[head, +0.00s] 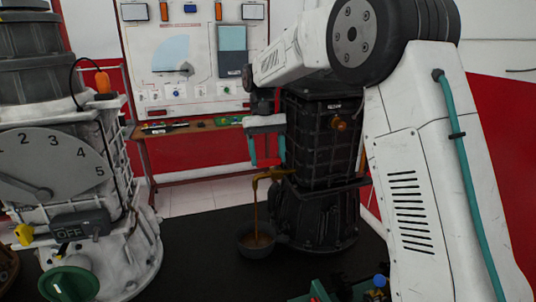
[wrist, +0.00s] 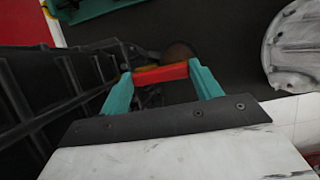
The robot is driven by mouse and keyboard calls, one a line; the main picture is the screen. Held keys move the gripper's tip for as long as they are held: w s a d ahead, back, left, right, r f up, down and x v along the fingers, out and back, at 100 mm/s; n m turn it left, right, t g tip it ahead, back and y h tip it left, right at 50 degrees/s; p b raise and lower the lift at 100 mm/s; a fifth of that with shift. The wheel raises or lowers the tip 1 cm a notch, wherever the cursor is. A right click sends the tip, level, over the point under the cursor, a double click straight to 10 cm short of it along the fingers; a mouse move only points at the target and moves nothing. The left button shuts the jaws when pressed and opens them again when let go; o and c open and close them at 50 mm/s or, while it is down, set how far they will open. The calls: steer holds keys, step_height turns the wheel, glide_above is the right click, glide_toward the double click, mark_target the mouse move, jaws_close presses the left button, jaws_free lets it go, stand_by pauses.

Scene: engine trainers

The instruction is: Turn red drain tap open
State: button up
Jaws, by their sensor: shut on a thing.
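The red drain tap handle (wrist: 160,74) lies crosswise between the two teal fingers of my gripper (wrist: 159,78), which is shut on it. In the head view my gripper (head: 267,157) hangs at the left side of the dark ribbed engine trainer (head: 318,140), with the red handle (head: 267,162) between its fingers. Just below, brown liquid (head: 256,210) runs from a yellowish spout (head: 272,174) down into a dark bowl (head: 257,250) on the floor. The tap's body is mostly hidden.
A white engine trainer (head: 60,170) with a numbered dial stands at the left. Dark floor mat (head: 195,245) lies open between the trainers. The ribbed engine wall (wrist: 50,85) is close beside my gripper.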

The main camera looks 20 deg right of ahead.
steer(key=o, duration=1)
steer(key=v, duration=0.8)
